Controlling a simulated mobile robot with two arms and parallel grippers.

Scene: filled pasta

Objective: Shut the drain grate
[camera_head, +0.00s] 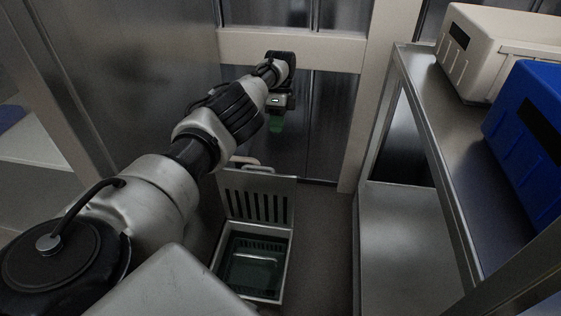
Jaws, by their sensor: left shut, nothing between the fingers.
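The drain grate (258,198) is a slotted metal lid standing raised at the back edge of a square floor drain (286,262). The drain below it is open and dark inside, with a pale bar visible in it. A curved handle (243,161) shows at the grate's upper edge. My left arm reaches in from the left, and my left gripper (277,122) is beyond and above the grate, apart from it. The gripper is shut with nothing visible in it; its tips look greenish and dark. My right gripper is out of view.
A metal shelf unit (412,240) stands on the right, holding a white bin (480,60) and a blue bin (530,130). A metal wall (140,70) is on the left. A narrow strip of floor (335,240) is clear between drain and shelf.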

